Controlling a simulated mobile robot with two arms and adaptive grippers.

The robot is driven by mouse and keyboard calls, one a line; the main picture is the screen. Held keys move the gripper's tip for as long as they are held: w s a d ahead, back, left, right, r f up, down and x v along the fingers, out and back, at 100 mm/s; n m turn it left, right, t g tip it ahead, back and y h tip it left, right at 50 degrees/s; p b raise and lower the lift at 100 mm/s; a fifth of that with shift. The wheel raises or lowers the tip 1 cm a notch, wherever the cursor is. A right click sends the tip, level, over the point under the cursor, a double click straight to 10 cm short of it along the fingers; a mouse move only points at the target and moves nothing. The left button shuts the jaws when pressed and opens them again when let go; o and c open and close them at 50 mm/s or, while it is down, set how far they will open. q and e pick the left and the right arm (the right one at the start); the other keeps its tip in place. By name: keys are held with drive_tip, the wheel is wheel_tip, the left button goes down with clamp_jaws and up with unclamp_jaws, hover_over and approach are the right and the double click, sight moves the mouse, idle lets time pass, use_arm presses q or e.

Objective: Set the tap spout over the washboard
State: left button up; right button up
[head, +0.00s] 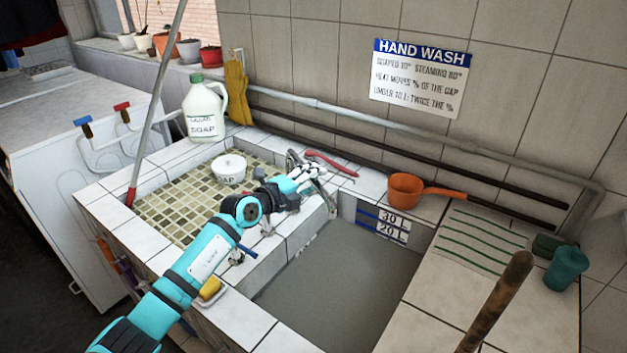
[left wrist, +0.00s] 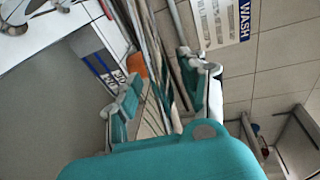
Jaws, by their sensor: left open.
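My left gripper (head: 312,178) reaches over the ledge between the mosaic basin and the deep sink; its jaws are open. The grey metal tap spout (head: 329,202) is right at its fingers, at the sink's back-left corner; the arm and fingers hide part of it, and I cannot tell whether they touch. In the left wrist view, the two fingers (left wrist: 163,98) stand apart, with thin grey lengths between them that I cannot tell apart from the wall pipes. My right gripper is not in view.
A red-handled item (head: 331,163) lies behind the gripper. An orange ladle (head: 407,190) rests on the back ledge. A white lidded pot (head: 229,168) stands in the mosaic basin. A brown stick (head: 500,300) rises at front right. Pipes (head: 400,133) run along the wall.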

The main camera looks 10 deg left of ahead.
use_arm(q)
drive_tip(key=shift+w+d, duration=0.15)
drive_tip(key=shift+w, duration=0.1)
clamp_jaws()
drive_tip(key=shift+f, duration=0.1)
idle(0.3)
